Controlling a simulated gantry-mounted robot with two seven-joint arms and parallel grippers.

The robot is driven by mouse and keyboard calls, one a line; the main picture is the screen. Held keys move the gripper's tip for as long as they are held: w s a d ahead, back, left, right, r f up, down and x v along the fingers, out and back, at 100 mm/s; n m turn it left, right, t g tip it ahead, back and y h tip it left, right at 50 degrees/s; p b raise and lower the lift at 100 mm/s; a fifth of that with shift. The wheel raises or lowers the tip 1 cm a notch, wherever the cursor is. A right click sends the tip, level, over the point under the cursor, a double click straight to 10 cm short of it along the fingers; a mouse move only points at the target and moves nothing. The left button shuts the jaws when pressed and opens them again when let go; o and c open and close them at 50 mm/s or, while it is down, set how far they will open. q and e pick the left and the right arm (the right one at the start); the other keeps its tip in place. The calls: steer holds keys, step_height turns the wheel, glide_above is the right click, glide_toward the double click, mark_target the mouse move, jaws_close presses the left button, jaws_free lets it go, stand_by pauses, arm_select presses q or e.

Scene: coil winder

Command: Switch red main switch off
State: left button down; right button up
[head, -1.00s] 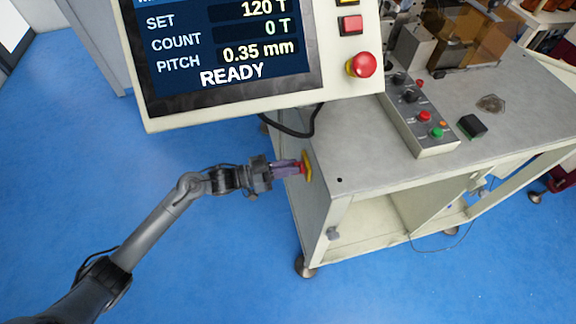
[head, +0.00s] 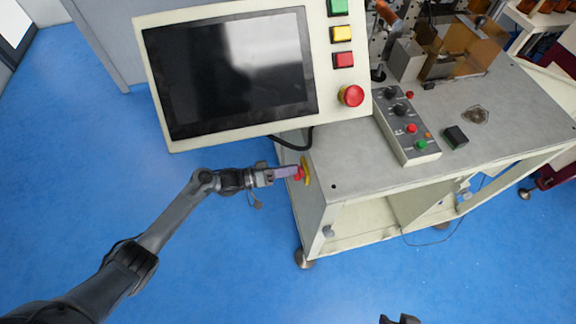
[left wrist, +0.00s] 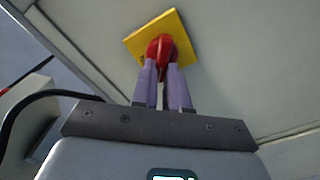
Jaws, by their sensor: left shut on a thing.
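The red main switch (left wrist: 162,50) sits on a yellow square plate (left wrist: 183,38) on the side panel of the cream machine bench. It also shows in the head view (head: 299,174). My left gripper (head: 297,173) is shut on the red switch knob, with one purple finger on each side of it in the left wrist view. The fingers hide part of the knob. The display screen (head: 235,72) above is dark and blank. A dark piece at the bottom edge of the head view (head: 400,320) may be my right gripper; its jaws cannot be made out.
The control panel's red emergency button (head: 351,95) overhangs near the arm. A black cable (head: 292,143) hangs below the panel. Blue floor in front is clear.

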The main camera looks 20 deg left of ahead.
arm_select(q)
steer(key=shift+w+a+f+n+p, duration=0.15)
steer(key=shift+n+p, duration=0.25)
steer(key=shift+n, duration=0.9)
steer(key=shift+s+d+f+n+p, duration=0.1)
steer(key=shift+n+p, duration=0.3)
steer(key=shift+n, duration=0.9)
steer(key=shift+w+a+f+n+p, duration=0.15)
steer(key=shift+n+p, duration=0.25)
steer(key=shift+n, duration=0.9)
steer(key=shift+d, duration=0.1)
steer(key=c, duration=1.1)
jaws_free()
steer(key=shift+c, duration=0.2)
steer(key=shift+s, duration=0.1)
steer(key=p+v, duration=0.1)
steer(key=v, duration=0.9)
steer(key=shift+s+a, duration=0.2)
steer(key=shift+a, duration=0.15)
